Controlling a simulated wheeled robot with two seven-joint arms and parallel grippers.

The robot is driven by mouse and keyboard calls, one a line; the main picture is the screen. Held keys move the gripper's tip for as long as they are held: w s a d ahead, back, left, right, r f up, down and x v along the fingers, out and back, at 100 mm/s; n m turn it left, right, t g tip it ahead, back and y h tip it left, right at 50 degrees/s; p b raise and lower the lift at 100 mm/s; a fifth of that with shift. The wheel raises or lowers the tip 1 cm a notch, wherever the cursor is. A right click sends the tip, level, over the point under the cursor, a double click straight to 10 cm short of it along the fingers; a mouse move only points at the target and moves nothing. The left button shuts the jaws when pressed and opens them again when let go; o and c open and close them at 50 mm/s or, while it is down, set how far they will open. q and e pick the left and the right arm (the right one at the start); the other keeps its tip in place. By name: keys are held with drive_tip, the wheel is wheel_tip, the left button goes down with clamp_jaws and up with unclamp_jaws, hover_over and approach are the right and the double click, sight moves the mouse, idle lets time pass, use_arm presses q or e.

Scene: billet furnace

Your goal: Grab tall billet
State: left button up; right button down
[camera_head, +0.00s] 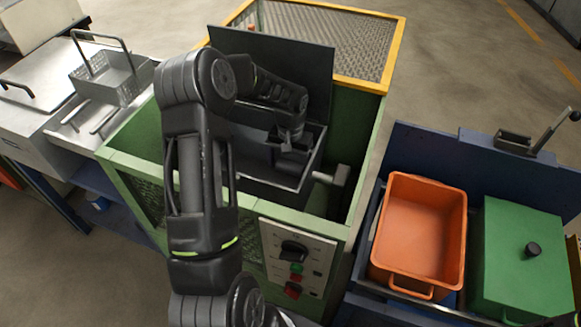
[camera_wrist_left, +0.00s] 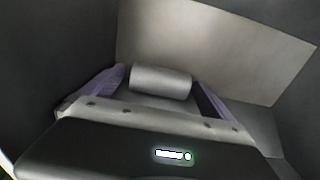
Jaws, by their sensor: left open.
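A grey cylindrical billet (camera_wrist_left: 160,79) shows in the left wrist view, lying across the picture between my two purple fingers. My left gripper (camera_wrist_left: 158,88) is open, with a finger on each side of the billet. A gap shows at the right finger; I cannot tell whether the left finger touches it. In the head view my left gripper (camera_head: 289,143) reaches down into the dark chamber (camera_head: 310,165) of the green furnace, and the billet is hidden there. My right gripper is not in view.
The furnace's black lid (camera_head: 312,72) stands raised behind the chamber. A control panel (camera_head: 292,258) is on the front. An orange bin (camera_head: 425,225) and a green lidded box (camera_head: 520,260) stand at the right. A wire basket (camera_head: 108,82) is at the left.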

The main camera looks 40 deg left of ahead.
sight(291, 163)
use_arm(q)
drive_tip(key=shift+c, duration=0.5)
clamp_jaws()
idle(0.8)
drive_tip(key=shift+r, duration=0.25)
wheel_tip(291, 163, up, 18)
drive_tip(key=s+d+b, duration=0.1)
drive_tip(key=s+d, duration=0.1)
drive_tip(key=s, duration=0.6)
drive_tip(key=s+d+b, duration=0.2)
drive_tip(key=s+d, duration=0.1)
drive_tip(key=s, duration=0.6)
drive_tip(key=shift+d+f, duration=0.2)
drive_tip(key=shift+d, duration=0.05)
